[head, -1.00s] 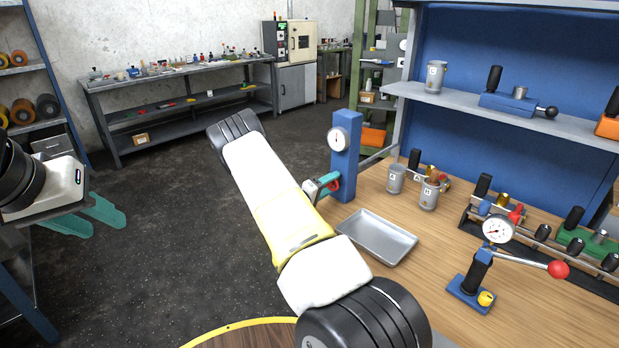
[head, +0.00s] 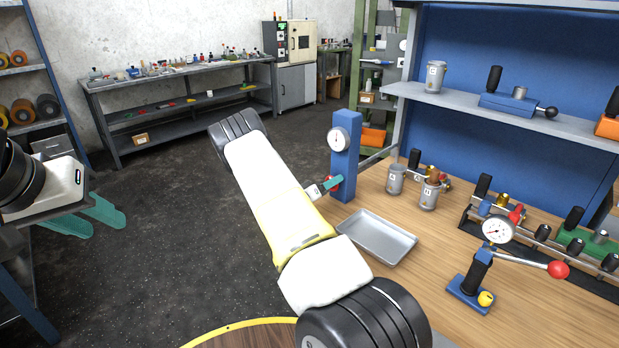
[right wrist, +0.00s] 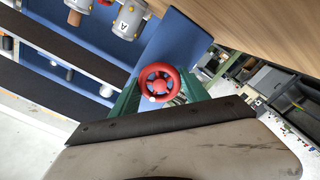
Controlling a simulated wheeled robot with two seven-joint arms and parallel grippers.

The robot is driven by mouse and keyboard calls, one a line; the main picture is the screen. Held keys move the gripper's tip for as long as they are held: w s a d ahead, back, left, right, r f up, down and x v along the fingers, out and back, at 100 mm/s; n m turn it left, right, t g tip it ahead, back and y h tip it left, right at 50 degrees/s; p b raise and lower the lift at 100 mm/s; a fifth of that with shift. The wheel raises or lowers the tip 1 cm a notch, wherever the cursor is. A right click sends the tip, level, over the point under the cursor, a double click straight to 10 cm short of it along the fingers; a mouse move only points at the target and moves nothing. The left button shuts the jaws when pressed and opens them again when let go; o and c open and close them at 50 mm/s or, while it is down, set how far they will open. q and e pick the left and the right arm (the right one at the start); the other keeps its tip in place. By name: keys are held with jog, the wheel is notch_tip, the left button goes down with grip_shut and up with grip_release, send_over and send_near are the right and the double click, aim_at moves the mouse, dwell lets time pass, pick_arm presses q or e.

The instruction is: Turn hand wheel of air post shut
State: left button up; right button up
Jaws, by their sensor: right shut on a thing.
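The air post (head: 345,160) is a blue upright post with a round gauge (head: 337,139), at the left edge of the wooden bench. Its red hand wheel (right wrist: 160,84) shows nearly face-on in the right wrist view, between my green fingers. A small white mark sits low on its rim. In the head view only bits of red show behind the fingers. My right gripper (head: 332,184) is shut on the hand wheel. My left gripper (head: 95,218) is at the far left, away from the post, with its teal fingers apart and empty.
A metal tray (head: 376,237) lies on the bench near the post. Grey cups (head: 396,180) stand to the right of it. A lever gauge stand (head: 480,278) with a red knob is further right. A blue-backed shelf (head: 520,110) rises behind.

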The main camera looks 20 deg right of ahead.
jog(key=shift+a+f, duration=0.1)
jog(key=o, duration=1.4)
jog(key=shift+c, duration=0.2)
jog(key=v, duration=0.7)
jog(key=shift+s+a, duration=0.15)
jog(key=shift+a, duration=0.2)
